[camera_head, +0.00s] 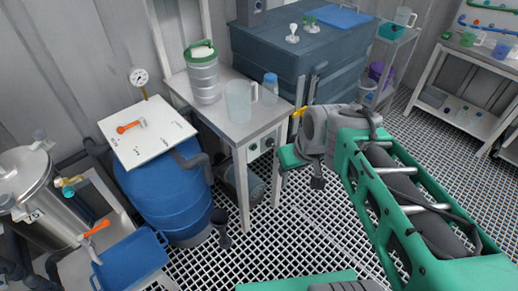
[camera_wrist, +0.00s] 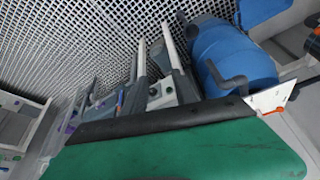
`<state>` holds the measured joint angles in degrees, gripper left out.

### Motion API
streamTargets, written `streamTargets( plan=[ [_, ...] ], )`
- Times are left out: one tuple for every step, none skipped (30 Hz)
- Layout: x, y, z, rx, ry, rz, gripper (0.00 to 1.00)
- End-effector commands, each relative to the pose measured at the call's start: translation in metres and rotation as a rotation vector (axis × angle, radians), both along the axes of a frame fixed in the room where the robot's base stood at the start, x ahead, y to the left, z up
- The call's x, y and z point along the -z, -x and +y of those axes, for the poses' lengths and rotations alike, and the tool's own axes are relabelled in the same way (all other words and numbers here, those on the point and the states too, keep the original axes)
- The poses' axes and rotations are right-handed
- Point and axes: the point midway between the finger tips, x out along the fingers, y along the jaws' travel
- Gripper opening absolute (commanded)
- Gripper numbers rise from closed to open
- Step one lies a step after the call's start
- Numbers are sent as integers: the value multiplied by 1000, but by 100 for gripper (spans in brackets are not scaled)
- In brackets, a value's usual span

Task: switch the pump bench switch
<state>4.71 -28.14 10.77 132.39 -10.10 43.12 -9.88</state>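A white bench (camera_head: 237,124) stands at the centre of the head view, with a pump-like grey cylinder (camera_head: 243,186) low beneath it. Under the bench top, two small round dark-and-green controls (camera_head: 253,147) show on a panel; they may be the pump bench switch, but they are too small to read a position. My gripper (camera_head: 303,170) is just right of the bench, apart from these controls in the picture. Its fingers are not clear, and I cannot tell whether it is open.
A steel canister (camera_head: 203,78), a clear jug (camera_head: 239,101) and a blue-capped bottle (camera_head: 269,88) stand on the bench. A blue barrel (camera_head: 166,198) is left of it; it also shows in the wrist view (camera_wrist: 236,58). A blue-grey tank (camera_head: 281,48) stands behind. Grated floor (camera_head: 300,235) lies open in front.

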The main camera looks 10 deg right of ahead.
Motion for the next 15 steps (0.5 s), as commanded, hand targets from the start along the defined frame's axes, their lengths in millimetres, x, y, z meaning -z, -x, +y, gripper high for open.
streamTargets(
  plan=[
    [56, -33, 4, -98, -17, -48, 34],
    [73, -56, 9, -172, -29, -95, 34],
    [97, -87, 15, -269, -48, -167, 34],
    [114, -109, 18, -338, -62, -226, 34],
    [130, -129, 20, -402, -75, -290, 34],
    [151, -155, 22, -478, -91, -379, 34],
    [166, -173, 21, -527, -103, -452, 34],
    [182, -189, 19, -568, -112, -527, 34],
    [201, -208, 13, -613, -120, -630, 34],
    [215, -220, 8, -639, -124, -710, 34],
    [226, -230, 1, -657, -124, -788, 34],
    [240, -240, -9, -671, -120, -887, 34],
    [248, -245, -17, -674, -115, -955, 34],
    [255, -249, -25, -673, -108, -1017, 34],
    [261, -252, -35, -669, -97, -1090, 34]
  ],
)
